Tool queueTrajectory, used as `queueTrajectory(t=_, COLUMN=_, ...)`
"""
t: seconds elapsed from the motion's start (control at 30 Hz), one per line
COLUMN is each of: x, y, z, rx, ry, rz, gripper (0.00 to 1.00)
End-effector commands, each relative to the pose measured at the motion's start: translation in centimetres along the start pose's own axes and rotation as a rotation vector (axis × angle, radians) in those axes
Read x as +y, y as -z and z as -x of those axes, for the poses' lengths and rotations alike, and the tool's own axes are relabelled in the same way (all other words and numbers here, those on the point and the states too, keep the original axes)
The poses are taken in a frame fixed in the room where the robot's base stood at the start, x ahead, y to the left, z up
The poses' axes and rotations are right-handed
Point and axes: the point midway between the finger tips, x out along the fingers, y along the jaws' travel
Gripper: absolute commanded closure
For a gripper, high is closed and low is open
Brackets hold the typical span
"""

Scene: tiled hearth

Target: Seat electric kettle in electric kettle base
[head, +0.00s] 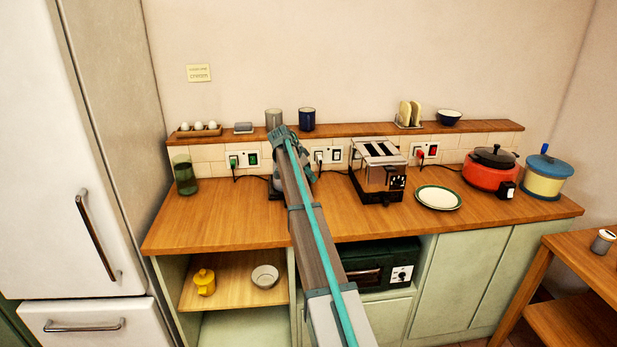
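My arm reaches up across the middle of the head view to the back of the counter. My gripper (281,132) is at its far end, in front of the wall ledge and small in the picture; its fingers cannot be made out. Behind the arm, on the counter, a dark grey shape (277,184) shows at the arm's left edge, with a cord running to it from the left socket. It may be the electric kettle or its base; the arm hides most of it. I cannot tell kettle from base, nor whether they touch.
A toaster (378,172) and a white plate (438,197) stand right of the arm. A red cooker (490,174) and a blue-lidded pot (544,174) are farther right. A green glass (185,176) stands left. Cups stand on the ledge (360,129). The counter's front left is clear.

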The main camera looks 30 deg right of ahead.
Motion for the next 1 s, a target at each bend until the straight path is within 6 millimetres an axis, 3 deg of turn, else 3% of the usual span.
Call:
queueTrajectory(t=0.07, x=0.0, y=-0.1, z=-0.1, rx=-0.001, ry=-0.001, rz=0.001, gripper=0.5)
queueTrajectory(t=0.47, x=0.1, y=-0.3, z=0.2, rx=-0.004, ry=-0.004, rz=0.005, gripper=0.5)
queueTrajectory(t=0.67, x=0.1, y=-0.2, z=2.8, rx=-0.003, ry=-0.003, rz=0.004, gripper=0.5)
queueTrajectory(t=1.0, x=0.0, y=-0.1, z=9.2, rx=-0.002, ry=-0.002, rz=0.002, gripper=0.5)
